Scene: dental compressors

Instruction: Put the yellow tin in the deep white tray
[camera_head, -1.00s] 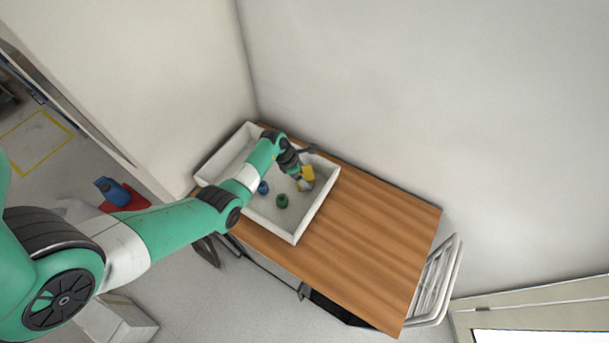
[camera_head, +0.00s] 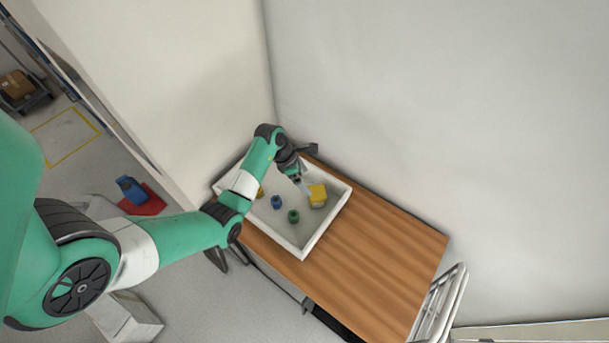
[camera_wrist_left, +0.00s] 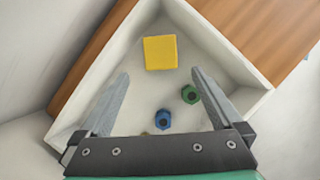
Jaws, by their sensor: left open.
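The yellow tin (camera_head: 317,196), a square-sided block, rests inside the deep white tray (camera_head: 326,224) near its right corner. In the left wrist view the tin (camera_wrist_left: 160,52) lies on the tray floor beyond my fingertips. My left gripper (camera_head: 305,189) is just left of the tin and above it in the head view. In the wrist view the left gripper (camera_wrist_left: 160,76) is open, with nothing between its fingertips. My right gripper is not in view.
A blue piece (camera_head: 276,202) and a green piece (camera_head: 293,216) stand in the tray. Another yellow thing (camera_head: 260,192) is partly hidden behind my left arm. The wooden table (camera_head: 375,245) is bare right of the tray. Walls rise behind it; a white rack (camera_head: 441,306) stands at its right end.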

